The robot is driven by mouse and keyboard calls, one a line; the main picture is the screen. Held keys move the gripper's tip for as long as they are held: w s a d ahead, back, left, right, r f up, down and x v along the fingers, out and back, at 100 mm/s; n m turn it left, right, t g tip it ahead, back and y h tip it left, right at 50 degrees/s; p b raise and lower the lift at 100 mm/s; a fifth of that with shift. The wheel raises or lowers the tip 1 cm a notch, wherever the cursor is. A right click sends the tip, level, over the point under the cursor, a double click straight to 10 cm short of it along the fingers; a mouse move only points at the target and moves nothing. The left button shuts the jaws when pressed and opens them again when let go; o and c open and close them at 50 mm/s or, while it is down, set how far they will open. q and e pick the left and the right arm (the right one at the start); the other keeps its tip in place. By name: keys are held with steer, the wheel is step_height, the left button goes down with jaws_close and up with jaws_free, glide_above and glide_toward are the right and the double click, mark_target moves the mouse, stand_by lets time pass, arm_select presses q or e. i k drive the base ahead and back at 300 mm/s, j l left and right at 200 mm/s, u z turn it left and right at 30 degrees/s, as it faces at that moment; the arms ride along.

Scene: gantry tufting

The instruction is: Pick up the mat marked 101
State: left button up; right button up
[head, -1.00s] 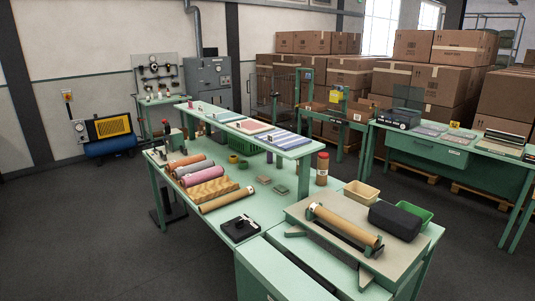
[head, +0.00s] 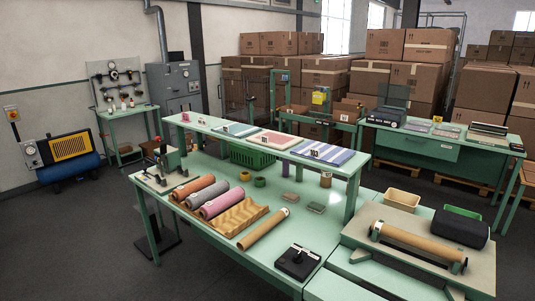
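Three flat mats lie on the raised green shelf above the worktable in the head view. A teal mat (head: 236,129) is at the left, a pink-red mat (head: 272,141) is in the middle, and a blue and lilac striped mat (head: 330,154) is at the right. Small number tags stand at the mats. The digits are too small to tell surely which mat is 101. Neither of my grippers is in view.
Below the shelf (head: 185,117), the worktable holds several rolls (head: 222,199), a green basket (head: 252,155) and a black device (head: 297,262). A roller stand (head: 417,243) and a black case (head: 460,228) are at the right.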

mark_target(279, 142)
steer(key=i+j, duration=0.25)
steer(key=i+j+z, duration=0.1)
steer(key=i+j, duration=0.15)
steer(key=j, duration=0.2)
steer(key=i+j+z, duration=0.1)
steer(key=i+j, duration=0.35)
steer(key=j, duration=0.25)
steer(key=i+j+z, duration=0.1)
steer(key=i+j, duration=0.15)
steer(key=j, duration=0.15)
steer(key=i+j, duration=0.2)
steer(key=j, duration=0.2)
steer(key=z, duration=0.05)
